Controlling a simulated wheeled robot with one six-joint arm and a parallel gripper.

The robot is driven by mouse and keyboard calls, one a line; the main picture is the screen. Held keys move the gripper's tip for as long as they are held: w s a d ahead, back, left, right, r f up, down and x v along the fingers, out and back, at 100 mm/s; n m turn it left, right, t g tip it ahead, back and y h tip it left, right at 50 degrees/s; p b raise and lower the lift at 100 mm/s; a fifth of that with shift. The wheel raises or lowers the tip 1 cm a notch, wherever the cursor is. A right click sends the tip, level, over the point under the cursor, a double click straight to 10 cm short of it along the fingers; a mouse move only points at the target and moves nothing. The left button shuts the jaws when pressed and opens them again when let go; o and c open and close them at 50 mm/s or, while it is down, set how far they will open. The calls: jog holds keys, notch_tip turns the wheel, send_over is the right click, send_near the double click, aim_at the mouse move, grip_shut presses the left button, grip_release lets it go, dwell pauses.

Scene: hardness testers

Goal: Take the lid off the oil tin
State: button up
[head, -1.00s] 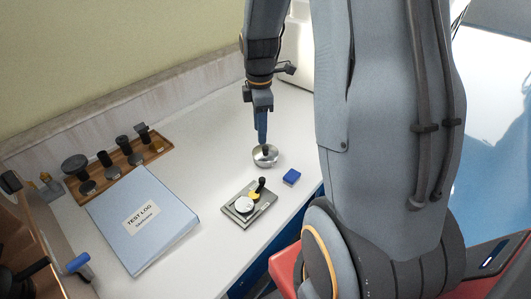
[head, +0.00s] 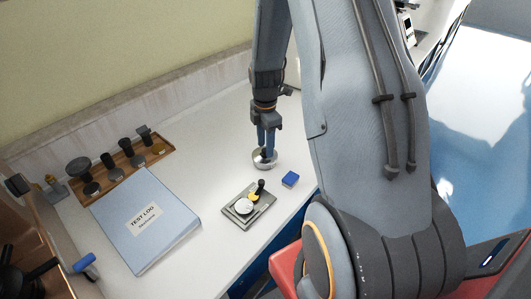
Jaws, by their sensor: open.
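The oil tin (head: 264,164) is a small round silver metal tin standing on the white bench. Its lid with a dark knob (head: 265,153) sits on top, partly hidden by the gripper fingers. My gripper (head: 266,153) points down from above, with its two blue fingers apart around the knob. I cannot tell whether the fingers touch it.
A blue test log binder (head: 167,240) and a wooden rack (head: 110,181) of dark-handled tools are at the left. The bench (head: 205,160) is clear left of the tin.

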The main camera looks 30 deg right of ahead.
jog(key=shift+f, duration=0.55)
jog(key=shift+c, duration=0.2)
grip_shut()
jog(key=shift+r, duration=0.15)
